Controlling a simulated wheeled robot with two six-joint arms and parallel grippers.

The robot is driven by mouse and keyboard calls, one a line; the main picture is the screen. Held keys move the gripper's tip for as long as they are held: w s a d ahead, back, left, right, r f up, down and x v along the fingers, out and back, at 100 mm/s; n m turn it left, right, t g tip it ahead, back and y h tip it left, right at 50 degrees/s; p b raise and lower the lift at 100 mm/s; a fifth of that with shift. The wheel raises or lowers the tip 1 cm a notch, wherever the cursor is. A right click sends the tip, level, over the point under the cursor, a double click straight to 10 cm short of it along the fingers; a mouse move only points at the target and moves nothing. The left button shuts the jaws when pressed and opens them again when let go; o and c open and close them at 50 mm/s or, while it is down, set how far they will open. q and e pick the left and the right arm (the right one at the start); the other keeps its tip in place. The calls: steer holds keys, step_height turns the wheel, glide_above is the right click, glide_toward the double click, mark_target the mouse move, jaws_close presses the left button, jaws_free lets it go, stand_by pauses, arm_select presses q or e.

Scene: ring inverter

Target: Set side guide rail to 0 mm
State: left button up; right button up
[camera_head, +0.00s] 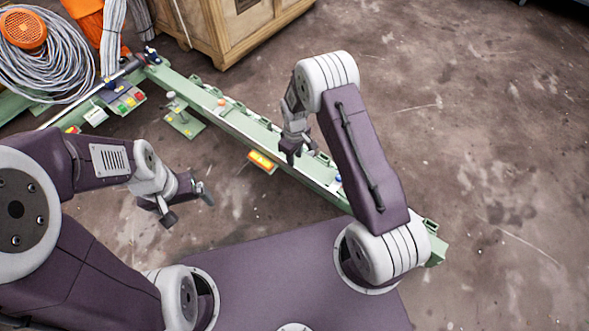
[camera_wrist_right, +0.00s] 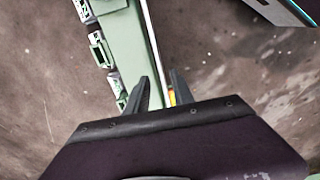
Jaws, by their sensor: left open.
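A long green conveyor-like beam (camera_head: 230,122) runs diagonally across the floor in the head view, with small knobs and brackets along it. A thin pale strip, possibly the side guide rail, follows one edge of the beam (camera_wrist_right: 125,45) in the right wrist view; I cannot read any setting on it. My right gripper (camera_head: 298,150) is over the beam; its two fingers (camera_wrist_right: 159,92) stand apart with nothing held, the beam's edge showing beyond them. My left gripper (camera_head: 188,206) is open and empty above bare floor, left of the beam.
A yellow-red label plate (camera_head: 262,161) sits at the beam's near side. A button panel (camera_head: 124,101) and a small green plate (camera_head: 184,124) stand further left. A wooden crate (camera_head: 240,28), a cable coil (camera_head: 45,60) and orange equipment are behind. The floor at right is clear.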

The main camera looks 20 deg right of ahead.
mark_target(295, 168)
step_height(295, 168, down, 8)
steer(key=b, duration=0.5)
steer(key=shift+f, duration=0.2)
steer(key=shift+r, duration=0.1)
jaws_close()
